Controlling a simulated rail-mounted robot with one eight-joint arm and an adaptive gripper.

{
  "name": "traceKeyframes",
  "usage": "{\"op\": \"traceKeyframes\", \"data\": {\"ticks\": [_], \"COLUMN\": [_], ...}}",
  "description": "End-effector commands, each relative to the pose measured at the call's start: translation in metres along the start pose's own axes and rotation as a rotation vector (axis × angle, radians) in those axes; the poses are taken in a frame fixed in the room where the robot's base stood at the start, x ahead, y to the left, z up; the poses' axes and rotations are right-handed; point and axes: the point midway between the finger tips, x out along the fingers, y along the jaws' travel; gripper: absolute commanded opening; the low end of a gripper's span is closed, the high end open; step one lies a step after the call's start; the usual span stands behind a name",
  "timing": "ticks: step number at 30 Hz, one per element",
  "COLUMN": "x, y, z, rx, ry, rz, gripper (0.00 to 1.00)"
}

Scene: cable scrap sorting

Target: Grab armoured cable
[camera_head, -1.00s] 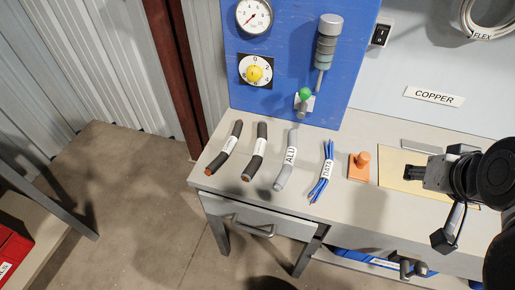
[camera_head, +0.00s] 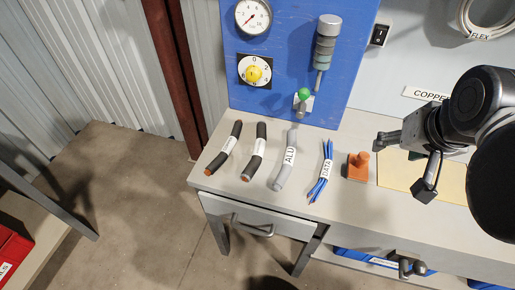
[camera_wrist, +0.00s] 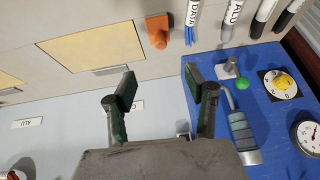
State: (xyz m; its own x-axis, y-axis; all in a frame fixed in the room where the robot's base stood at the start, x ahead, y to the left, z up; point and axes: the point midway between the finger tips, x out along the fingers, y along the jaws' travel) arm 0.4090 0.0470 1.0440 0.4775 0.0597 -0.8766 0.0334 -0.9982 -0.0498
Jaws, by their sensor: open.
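Two black cable pieces with copper-coloured ends and white labels lie side by side on the bench's left part, the left one (camera_head: 224,148) and the right one (camera_head: 255,152). Their labels are too small to read, so I cannot tell which is the armoured cable. Both show at the top right of the wrist view, one (camera_wrist: 262,18) beside the other (camera_wrist: 288,16). A grey ALU cable (camera_head: 281,178) and a blue DATA bundle (camera_head: 319,186) lie to their right. My gripper (camera_head: 382,144) is open and empty, right of all the cables; its two fingers (camera_wrist: 160,88) are spread in the wrist view.
An orange block with a knob (camera_head: 357,171) stands between the DATA bundle and a yellow panel (camera_head: 440,180). A blue board (camera_head: 285,75) with a gauge, yellow dial and green-knobbed lever rises behind the cables. A drawer handle (camera_head: 252,229) sticks out at the front.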

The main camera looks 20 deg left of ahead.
Motion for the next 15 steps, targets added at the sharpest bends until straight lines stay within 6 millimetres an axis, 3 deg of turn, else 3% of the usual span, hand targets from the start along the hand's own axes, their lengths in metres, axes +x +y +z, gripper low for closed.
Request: {"op": "traceKeyframes", "data": {"ticks": [6, 15], "x": [0.013, 0.043], "y": [-0.049, -0.124], "z": [-0.034, -0.063], "rx": [-0.012, -0.030], "ry": [-0.103, -0.244], "rz": [-0.032, -0.044], "gripper": [0.49, 0.49]}}
